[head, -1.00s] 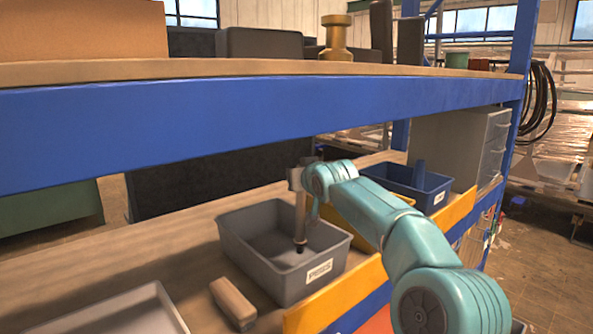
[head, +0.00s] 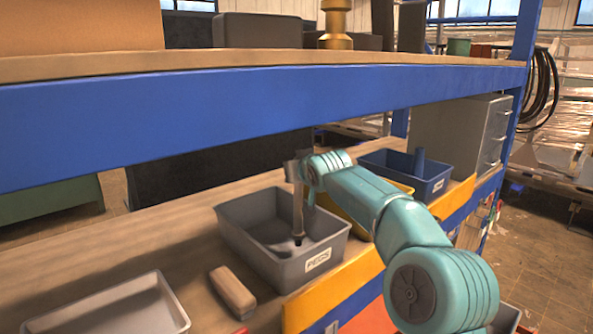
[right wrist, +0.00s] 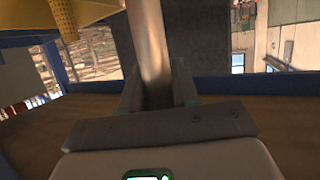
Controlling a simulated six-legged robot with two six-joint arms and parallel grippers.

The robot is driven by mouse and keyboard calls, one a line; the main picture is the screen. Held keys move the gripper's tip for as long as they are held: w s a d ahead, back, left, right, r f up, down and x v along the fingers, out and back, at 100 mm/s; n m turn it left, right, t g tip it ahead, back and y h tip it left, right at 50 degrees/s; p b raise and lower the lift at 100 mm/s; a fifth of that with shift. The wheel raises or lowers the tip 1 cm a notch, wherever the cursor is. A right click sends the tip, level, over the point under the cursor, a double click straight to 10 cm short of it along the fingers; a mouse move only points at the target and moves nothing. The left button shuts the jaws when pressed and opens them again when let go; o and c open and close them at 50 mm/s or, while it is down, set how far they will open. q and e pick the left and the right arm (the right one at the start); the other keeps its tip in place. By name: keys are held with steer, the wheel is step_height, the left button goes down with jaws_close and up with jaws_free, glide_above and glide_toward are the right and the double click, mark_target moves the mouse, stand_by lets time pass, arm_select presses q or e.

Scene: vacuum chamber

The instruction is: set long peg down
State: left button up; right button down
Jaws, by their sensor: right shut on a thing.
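The long peg (head: 298,214) is a metallic rod with a dark lower tip. It hangs upright over the inside of the grey bin labelled PEGS (head: 284,268). Its tip is near the bin floor, and I cannot tell whether they touch. My right gripper (head: 298,174) is shut on the peg's upper part. In the right wrist view the peg (right wrist: 149,45) stands between the fingers of my right gripper (right wrist: 157,88). My left gripper is not in view.
A yellow bin (head: 352,212) and a blue bin (head: 405,166) stand right of the grey bin. A tan block (head: 232,292) and a pale tray (head: 120,312) lie to the left. A blue shelf beam (head: 250,97) crosses above.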

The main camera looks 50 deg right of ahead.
steer(key=shift+s+f+b, duration=0.15)
steer(key=shift+f+b, duration=0.3)
steer(key=shift+b, duration=0.2)
steer(key=c, duration=0.8)
jaws_free()
steer(key=shift+f, duration=0.1)
steer(key=shift+c, duration=0.2)
steer(key=r+b+v, duration=0.1)
steer(key=b+v, duration=0.2)
steer(key=v, duration=0.9)
steer(key=shift+r, duration=0.2)
